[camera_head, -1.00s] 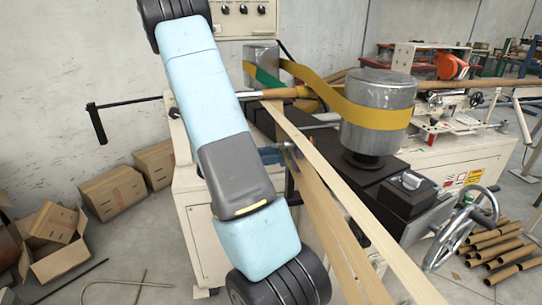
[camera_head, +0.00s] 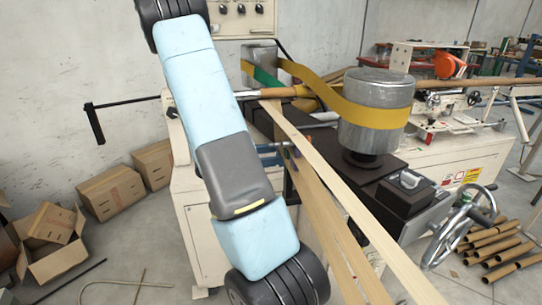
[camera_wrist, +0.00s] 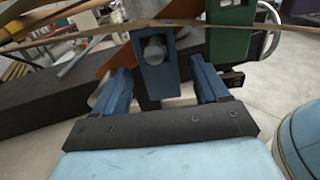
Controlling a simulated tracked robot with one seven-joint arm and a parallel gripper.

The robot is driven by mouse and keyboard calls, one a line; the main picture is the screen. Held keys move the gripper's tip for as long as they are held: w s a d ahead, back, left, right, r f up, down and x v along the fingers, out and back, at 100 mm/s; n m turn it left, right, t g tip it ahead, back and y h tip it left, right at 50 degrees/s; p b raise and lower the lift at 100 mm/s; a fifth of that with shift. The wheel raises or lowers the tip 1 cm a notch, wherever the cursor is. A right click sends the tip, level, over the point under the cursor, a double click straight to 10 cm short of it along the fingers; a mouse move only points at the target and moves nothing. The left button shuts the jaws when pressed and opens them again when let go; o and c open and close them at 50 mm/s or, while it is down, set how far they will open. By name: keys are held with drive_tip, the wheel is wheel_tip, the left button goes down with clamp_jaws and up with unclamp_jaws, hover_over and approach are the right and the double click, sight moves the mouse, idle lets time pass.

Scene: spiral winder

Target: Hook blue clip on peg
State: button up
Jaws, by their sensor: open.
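In the wrist view the blue clip (camera_wrist: 156,78) is upright, and the pale round end of a peg (camera_wrist: 154,50) shows in the hole near its top. My gripper (camera_wrist: 160,72) is open, with one blue finger on each side of the clip and a visible gap on both sides. An orange-brown clip (camera_wrist: 124,56) is tilted to the left of the blue clip, and a green clip (camera_wrist: 230,42) is to its right. In the head view my gripper (camera_head: 269,148) is partly hidden behind my arm, close to the small coloured clips (camera_head: 291,156).
A pale strip (camera_head: 345,190) runs diagonally in front of the clips. The winder's metal drum (camera_head: 377,110) with a yellow belt (camera_head: 345,108) stands to the right, and a handwheel (camera_head: 455,230) is at the lower right. Cardboard boxes (camera_head: 112,192) lie on the floor at the left.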

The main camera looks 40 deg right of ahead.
drive_tip(key=v, duration=1.3)
drive_tip(key=shift+w+a, duration=0.25)
drive_tip(key=shift+w, duration=0.05)
drive_tip(key=shift+f, duration=0.1)
drive_tip(key=s+a+r+m+t+y, duration=1.1)
drive_tip(key=s+a+r+t+y, duration=0.3)
drive_tip(key=s+a+r, duration=0.3)
drive_tip(key=a+r+y, duration=0.1)
drive_tip(key=a+r, duration=0.1)
drive_tip(key=a, duration=0.1)
drive_tip(key=shift+s+a+m+t, duration=0.2)
drive_tip(key=shift+a+m+t, duration=0.15)
drive_tip(key=shift+m+t, duration=0.05)
drive_tip(key=shift+r, duration=0.1)
idle(1.9)
